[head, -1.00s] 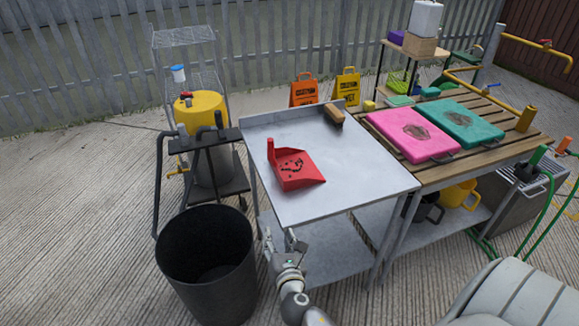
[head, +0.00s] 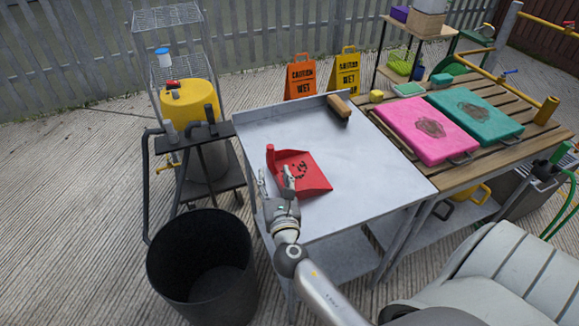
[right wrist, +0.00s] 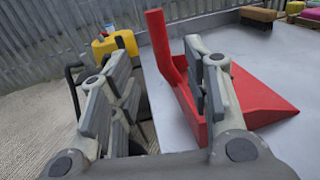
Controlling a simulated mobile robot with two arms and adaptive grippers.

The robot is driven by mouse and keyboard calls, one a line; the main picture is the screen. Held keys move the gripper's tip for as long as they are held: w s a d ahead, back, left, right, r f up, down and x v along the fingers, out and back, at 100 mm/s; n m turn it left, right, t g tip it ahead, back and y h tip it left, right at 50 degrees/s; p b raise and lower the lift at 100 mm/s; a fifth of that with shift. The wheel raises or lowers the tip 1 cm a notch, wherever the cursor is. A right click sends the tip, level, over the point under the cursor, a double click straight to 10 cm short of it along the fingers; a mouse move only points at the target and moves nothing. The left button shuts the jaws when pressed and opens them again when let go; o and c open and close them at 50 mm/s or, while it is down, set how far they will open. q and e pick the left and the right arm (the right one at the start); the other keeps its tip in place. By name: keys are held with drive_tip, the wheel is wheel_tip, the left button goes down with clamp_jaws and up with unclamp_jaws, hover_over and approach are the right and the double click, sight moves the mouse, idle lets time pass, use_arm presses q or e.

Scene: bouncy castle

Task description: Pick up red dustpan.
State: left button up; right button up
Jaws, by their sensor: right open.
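The red dustpan (head: 312,177) lies on the grey metal table (head: 352,150), with dark bits of debris in its pan. Its upright handle (head: 270,154) stands at its left corner. My right gripper (head: 275,180) is open at the table's left edge, just in front of the handle. In the right wrist view the dustpan (right wrist: 252,98) and its handle (right wrist: 163,42) show beyond the fingers. The handle appears between the two open fingers (right wrist: 155,90), nearer the right one; I cannot tell whether it touches. My left gripper is not in view.
A black bin (head: 200,270) stands at the front left of the table. A brush (head: 338,106) lies at the table's back edge. A wooden slatted table (head: 490,155) with pink and teal pads adjoins on the right. The table's middle is clear.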

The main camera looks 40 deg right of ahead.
sight(271, 160)
drive_tip(key=x, duration=0.2)
drive_tip(key=shift+w+d+r, duration=0.15)
drive_tip(key=shift+w+r, duration=0.15)
drive_tip(key=shift+w, duration=0.1)
drive_tip(key=shift+w+d+f, duration=0.1)
drive_tip(key=shift+w+d, duration=0.05)
drive_tip(key=shift+w, duration=0.1)
drive_tip(key=x, duration=0.5)
drive_tip(key=shift+w+d+f, duration=0.1)
drive_tip(key=shift+f, duration=0.05)
drive_tip(key=shift+c, duration=0.5)
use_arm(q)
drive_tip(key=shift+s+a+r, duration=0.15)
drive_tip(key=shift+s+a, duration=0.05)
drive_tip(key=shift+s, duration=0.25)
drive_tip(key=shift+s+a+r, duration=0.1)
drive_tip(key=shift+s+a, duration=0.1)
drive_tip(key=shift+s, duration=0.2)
use_arm(e)
clamp_jaws()
